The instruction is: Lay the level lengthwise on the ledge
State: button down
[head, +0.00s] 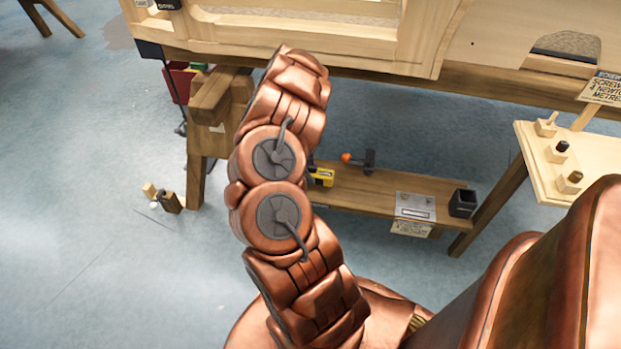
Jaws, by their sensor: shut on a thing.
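My copper-coloured arm rises through the middle of the head view, and its far end reaches the lower edge of the wooden bodyframe (330,48). My gripper does not show; the arm hides it or it is out of sight. I cannot make out a level for certain. A small yellow and black object (321,177) shows partly beside the arm, over the low wooden plank (395,182); the arm hides its left side. I cannot tell which surface is the ledge: the bodyframe has a long lower rail (400,84), and the plank lies below it.
On the plank are an orange-tipped dark tool (358,160), a metal plate (416,207) and a black cup (463,203). A pale board with pegs (565,165) stands at right. A trestle (208,125) and small blocks (162,197) are left. Floor at left is mostly clear.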

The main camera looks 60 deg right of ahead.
jog(key=shift+f, duration=1.15)
jog(key=c, duration=0.6)
grip_release()
jog(key=shift+f, duration=0.1)
jog(key=p+v, duration=0.2)
jog(key=v, duration=0.9)
jog(key=shift+s+d, duration=0.1)
jog(key=shift+w+r+p, duration=0.25)
jog(key=shift+r+p, duration=0.05)
jog(key=shift+r, duration=0.35)
jog(key=shift+a, duration=0.2)
